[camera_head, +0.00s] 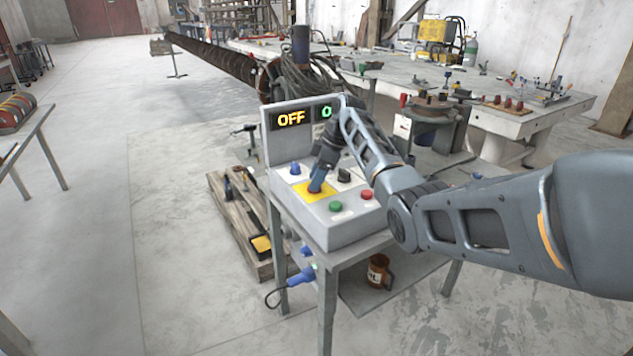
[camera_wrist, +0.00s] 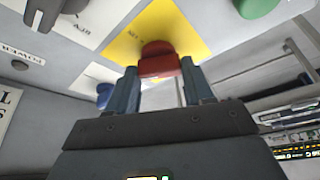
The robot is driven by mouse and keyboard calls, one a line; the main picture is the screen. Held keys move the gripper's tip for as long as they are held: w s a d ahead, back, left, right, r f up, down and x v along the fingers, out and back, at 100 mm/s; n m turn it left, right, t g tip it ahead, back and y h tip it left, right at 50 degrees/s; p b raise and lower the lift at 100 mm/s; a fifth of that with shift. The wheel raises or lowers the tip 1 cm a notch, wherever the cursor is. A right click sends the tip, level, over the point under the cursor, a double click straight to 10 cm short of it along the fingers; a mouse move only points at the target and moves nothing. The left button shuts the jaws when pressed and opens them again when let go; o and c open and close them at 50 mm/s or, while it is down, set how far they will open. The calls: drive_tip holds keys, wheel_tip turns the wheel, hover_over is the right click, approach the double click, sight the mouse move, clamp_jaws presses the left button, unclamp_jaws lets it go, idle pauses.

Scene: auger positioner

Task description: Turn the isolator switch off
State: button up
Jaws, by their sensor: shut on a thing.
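The isolator switch is a red knob (camera_wrist: 158,60) on a yellow plate (camera_head: 316,191) on the control box's sloped top. In the wrist view my gripper (camera_wrist: 160,80) has its two blue-grey fingers on either side of the red knob and is shut on it. In the head view my gripper (camera_head: 317,188) comes down onto the yellow plate and hides most of the knob. The box's display (camera_head: 292,119) reads "OFF" in orange, with a green digit partly hidden by my arm beside it.
Near the gripper on the panel are a green button (camera_head: 336,206), a red button (camera_head: 366,194), a black knob (camera_head: 344,175) and a blue button (camera_head: 295,168). The control box (camera_head: 345,232) stands on a small metal table. A wooden pallet (camera_head: 236,222) lies left of it.

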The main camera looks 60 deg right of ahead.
drive_tip(key=n+b, duration=0.1)
drive_tip(key=n, duration=0.1)
drive_tip(key=n+g+y+b, duration=0.1)
drive_tip(key=n+b, duration=0.1)
drive_tip(key=shift+w+d+f, duration=0.1)
drive_tip(key=shift+d+f, duration=0.05)
drive_tip(key=shift+n+g+y+b, duration=0.3)
drive_tip(key=shift+n+b, duration=0.45)
drive_tip(key=shift+n, duration=0.25)
drive_tip(key=shift+r, duration=0.2)
drive_tip(key=o, duration=1)
drive_tip(key=shift+o, duration=0.2)
drive_tip(key=v, duration=0.7)
drive_tip(key=shift+d+r, duration=0.15)
drive_tip(key=shift+r, duration=0.15)
